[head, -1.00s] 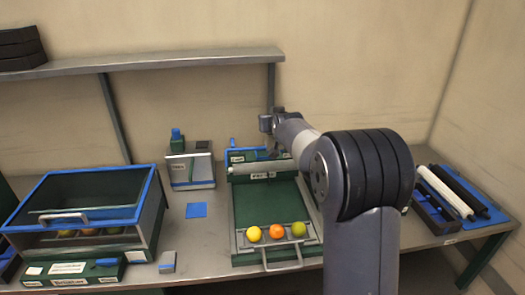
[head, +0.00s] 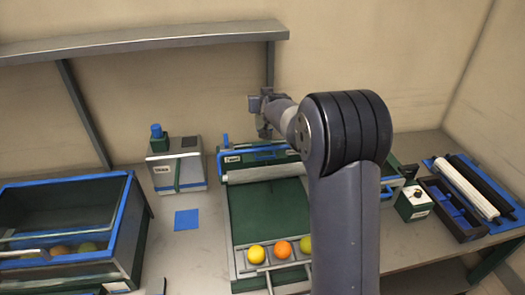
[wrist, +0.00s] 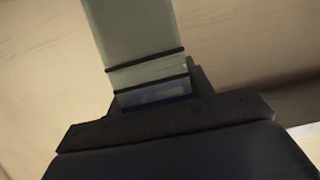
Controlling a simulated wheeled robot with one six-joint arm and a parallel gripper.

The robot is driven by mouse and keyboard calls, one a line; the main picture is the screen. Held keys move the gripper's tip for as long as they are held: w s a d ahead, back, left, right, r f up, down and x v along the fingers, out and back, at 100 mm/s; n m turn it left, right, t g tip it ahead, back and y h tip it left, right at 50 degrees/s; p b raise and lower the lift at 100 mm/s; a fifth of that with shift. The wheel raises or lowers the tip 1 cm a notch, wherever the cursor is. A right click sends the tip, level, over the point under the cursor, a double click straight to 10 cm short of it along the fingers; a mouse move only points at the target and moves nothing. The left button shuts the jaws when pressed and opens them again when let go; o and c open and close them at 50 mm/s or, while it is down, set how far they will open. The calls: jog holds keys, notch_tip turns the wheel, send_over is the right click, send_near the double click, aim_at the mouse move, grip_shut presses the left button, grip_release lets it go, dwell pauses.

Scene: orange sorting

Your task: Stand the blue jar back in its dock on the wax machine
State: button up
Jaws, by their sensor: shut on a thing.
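A small blue-topped container (head: 157,132), which looks like the blue jar, stands upright on the left back part of a pale grey box-shaped machine (head: 178,172). My gripper (head: 263,130) is at the back, above the far end of the green machine, to the right of and apart from the blue-topped container. In the wrist view it is shut on a pale, see-through-looking thing (wrist: 140,45) with dark bands and a bluish end at the jaws. I cannot identify it.
The green machine (head: 262,205) has a pale roller and a tray with yellow, orange and green fruit. A blue-framed case (head: 128,225) stands left, a blue square (head: 187,219) lies flat, a small box (head: 413,205) and a roller tray (head: 452,210) are right. A shelf (head: 150,43) hangs behind.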

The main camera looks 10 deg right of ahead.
jog(key=f+b, duration=0.4)
jog(key=f, duration=0.2)
jog(key=shift+w+f+b, duration=0.2)
jog(key=shift+b, duration=0.15)
jog(key=shift+f+p, duration=0.3)
jog(key=shift+f, duration=2.05)
jog(key=shift+f, duration=0.15)
jog(key=o, duration=1.2)
